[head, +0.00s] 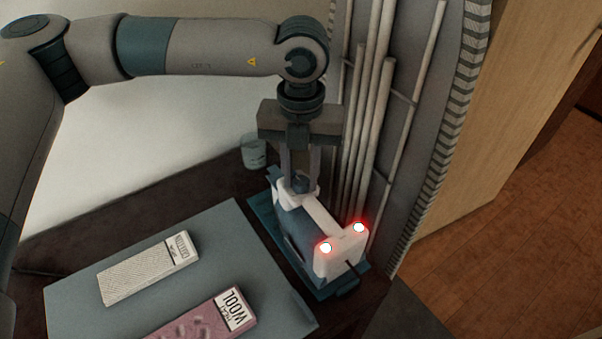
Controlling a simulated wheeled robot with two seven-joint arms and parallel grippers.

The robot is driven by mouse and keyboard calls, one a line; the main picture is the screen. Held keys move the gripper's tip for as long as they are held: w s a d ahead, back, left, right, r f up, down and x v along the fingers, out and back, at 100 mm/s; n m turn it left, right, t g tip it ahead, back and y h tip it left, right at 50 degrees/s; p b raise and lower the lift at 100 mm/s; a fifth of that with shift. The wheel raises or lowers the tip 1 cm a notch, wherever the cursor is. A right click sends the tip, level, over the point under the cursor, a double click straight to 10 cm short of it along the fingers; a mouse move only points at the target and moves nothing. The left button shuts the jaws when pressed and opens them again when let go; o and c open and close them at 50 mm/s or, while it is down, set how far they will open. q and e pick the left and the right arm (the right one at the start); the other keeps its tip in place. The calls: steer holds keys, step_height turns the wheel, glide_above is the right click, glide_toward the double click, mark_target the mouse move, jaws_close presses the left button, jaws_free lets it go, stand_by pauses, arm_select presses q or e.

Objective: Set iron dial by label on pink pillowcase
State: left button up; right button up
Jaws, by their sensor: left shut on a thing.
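The pink pillowcase (203,324) lies folded on the grey-blue board at the bottom, cut off by the frame edge. Its white label (234,309) reads "WOOL", with a smaller word beside it that looks like "HEAT". The white and blue iron (322,226) sits on a blue base (263,222) to the right of the board. Two lights glow red-white at its near end.
A light patterned folded cloth (145,273) with its own small label lies on the board (88,289). A clear glass (253,151) stands behind the iron. A grey panel with upright rods (372,130) stands close to the iron's right.

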mark_target(301, 180)
arm_select(q)
steer(key=o, duration=1.1)
steer(key=shift+c, duration=0.2)
steer(key=shift+r, duration=0.1)
steer(key=shift+r, duration=0.5)
step_height(301, 180, up, 16)
steer(key=b, duration=0.1)
steer(key=shift+r, duration=0.15)
arm_select(e)
steer(key=v, duration=0.3)
steer(key=shift+r, duration=0.3)
